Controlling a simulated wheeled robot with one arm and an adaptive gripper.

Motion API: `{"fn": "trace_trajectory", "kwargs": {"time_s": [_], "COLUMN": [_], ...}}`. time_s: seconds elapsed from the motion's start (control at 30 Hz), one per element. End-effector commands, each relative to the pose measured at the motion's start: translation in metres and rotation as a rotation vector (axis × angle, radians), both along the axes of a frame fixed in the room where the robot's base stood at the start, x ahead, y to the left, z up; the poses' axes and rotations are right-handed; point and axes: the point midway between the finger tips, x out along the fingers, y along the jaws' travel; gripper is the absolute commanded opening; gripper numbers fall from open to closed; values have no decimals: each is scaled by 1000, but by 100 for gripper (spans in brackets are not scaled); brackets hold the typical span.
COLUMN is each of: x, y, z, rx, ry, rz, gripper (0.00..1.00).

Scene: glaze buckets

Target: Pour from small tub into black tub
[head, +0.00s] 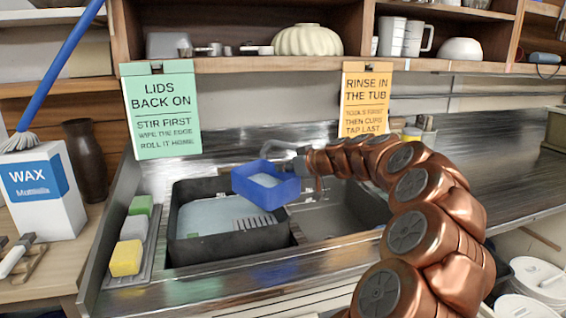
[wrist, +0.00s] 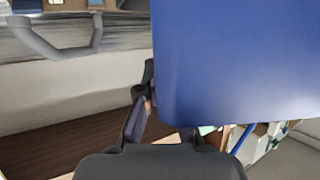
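The small tub (head: 250,190) is blue with pale liquid inside. It hangs in the air over the right back part of the black tub (head: 235,247), looking roughly level or slightly tilted. My gripper (head: 304,166) is at its right side, shut on its wall. In the wrist view the blue tub (wrist: 240,60) fills the upper right, and a dark finger of my gripper (wrist: 148,95) lies against its left edge; the other finger is mostly hidden.
A steel sink basin (head: 345,215) with a grey tap (head: 290,150) lies to the right. Green, grey and yellow sponges (head: 125,258) sit on a tray at the left. A wax box (head: 45,195) and dark vase (head: 88,160) stand further left. A shelf (head: 260,65) hangs above.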

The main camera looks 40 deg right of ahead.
Motion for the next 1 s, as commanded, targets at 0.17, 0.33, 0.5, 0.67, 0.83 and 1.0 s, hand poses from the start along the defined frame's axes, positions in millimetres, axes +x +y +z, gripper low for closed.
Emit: {"fn": "trace_trajectory", "kwargs": {"time_s": [0.17,0.33,0.5,0.67,0.83,1.0], "x": [-1,0,0,-1,0,1], "y": [0,0,0,0,0,0], "z": [-4,1,4,7,10,13], "rx": [-2,-20,-39,-55,-74,-92], "ry": [6,28,51,71,93,114], "rz": [0,0,0,-1,-1,-2], "gripper": [0,0,0,0,0,0]}}
